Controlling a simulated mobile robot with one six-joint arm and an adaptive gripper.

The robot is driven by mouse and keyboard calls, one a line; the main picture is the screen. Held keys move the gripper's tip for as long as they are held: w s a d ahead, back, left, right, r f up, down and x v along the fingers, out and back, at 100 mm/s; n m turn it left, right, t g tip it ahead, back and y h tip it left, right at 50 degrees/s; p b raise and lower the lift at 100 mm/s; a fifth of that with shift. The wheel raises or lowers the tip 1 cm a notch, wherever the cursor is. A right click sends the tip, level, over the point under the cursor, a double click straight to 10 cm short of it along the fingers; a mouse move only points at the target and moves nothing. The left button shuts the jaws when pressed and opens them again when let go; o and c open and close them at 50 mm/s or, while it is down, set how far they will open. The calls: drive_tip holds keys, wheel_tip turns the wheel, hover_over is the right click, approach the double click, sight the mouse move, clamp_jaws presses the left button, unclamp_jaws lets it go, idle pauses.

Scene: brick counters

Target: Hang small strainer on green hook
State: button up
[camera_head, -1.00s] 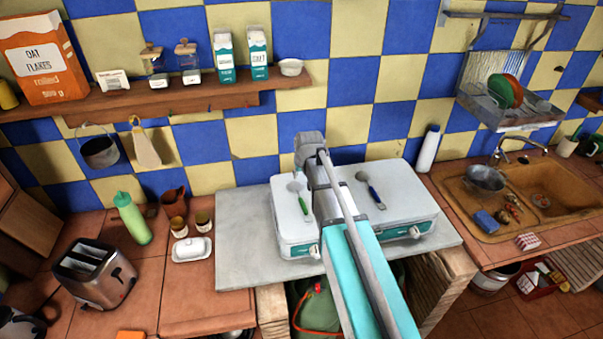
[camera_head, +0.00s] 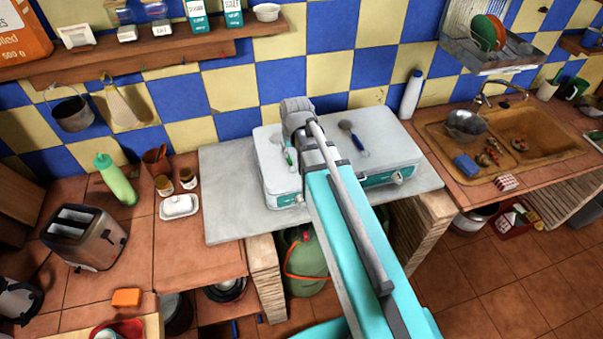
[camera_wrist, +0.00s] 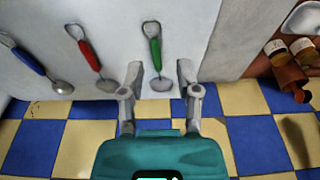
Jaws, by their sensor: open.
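Three utensils lie in a row on the white stove top: green-handled (camera_wrist: 156,54), red-handled (camera_wrist: 89,54) and blue-handled (camera_wrist: 28,60). Each has a small rounded grey head; I cannot tell which, if any, is a strainer. My gripper (camera_wrist: 160,78) is open, with a finger on either side of the green one's grey head; I cannot tell whether it touches. In the head view the green-handled one (camera_head: 290,158) shows beside my arm and the blue-handled one (camera_head: 358,142) to its right; the red one is hidden behind my arm. I cannot make out a green hook.
A grey pot (camera_head: 71,112) and a pale board (camera_head: 122,106) hang under the wooden shelf (camera_head: 150,60) at left. A round grey bowl or strainer (camera_head: 465,124) sits by the sink (camera_head: 550,133). A white bottle (camera_head: 411,95) stands right of the stove (camera_head: 385,178).

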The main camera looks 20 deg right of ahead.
drive_tip(key=s+g, duration=0.2)
drive_tip(key=s, duration=0.9)
drive_tip(key=shift+s+f, duration=0.15)
drive_tip(key=shift+s, duration=0.2)
wheel_tip(320, 180, down, 10)
drive_tip(key=b, duration=0.9)
drive_tip(key=shift+b, duration=0.4)
drive_tip(key=shift+o, duration=0.2)
drive_tip(key=shift+o, duration=1.1)
drive_tip(key=shift+w+r, duration=0.1)
drive_tip(key=shift+r, duration=0.1)
drive_tip(key=shift+o, duration=0.3)
drive_tip(key=shift+w+r, duration=0.15)
drive_tip(key=shift+w, duration=0.1)
drive_tip(key=w+r+p, duration=0.5)
drive_tip(key=w+p, duration=0.1)
drive_tip(key=w, duration=0.5)
drive_tip(key=w+r+p, duration=0.6)
drive_tip(key=w, duration=0.5)
drive_tip(key=shift+w+d+r+n, duration=0.2)
drive_tip(key=shift+w+d+n, duration=0.05)
drive_tip(key=shift+d+n, duration=0.1)
